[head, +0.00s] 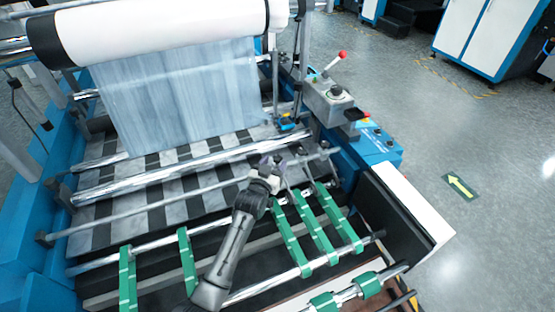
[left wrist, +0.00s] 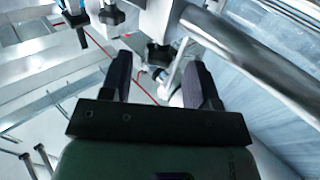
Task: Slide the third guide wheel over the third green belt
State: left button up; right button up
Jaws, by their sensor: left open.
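My left gripper (head: 269,164) is open over the bar above the green belts in the head view. In the left wrist view its two dark fingers (left wrist: 158,65) stand apart, with a black star-shaped knob (left wrist: 158,54) and a pale bracket showing between them. These look like parts of a guide wheel; I cannot tell whether the fingers touch them. Green belts run over the rollers: one at far left (head: 128,280), a second (head: 187,262), a third from left (head: 290,238), and more to its right (head: 338,215). My right gripper is not in view.
A long metal bar (head: 150,206) crosses the machine by my gripper, and a shiny roller (head: 170,172) lies behind it. The white film roll (head: 160,30) hangs at the back. A control box (head: 330,100) with a red-knobbed lever stands to the right.

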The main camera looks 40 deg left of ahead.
aim_at(276, 161)
pick_arm(q)
jog(key=shift+x, duration=1.65)
jog(key=shift+c, duration=0.5)
grip_shut()
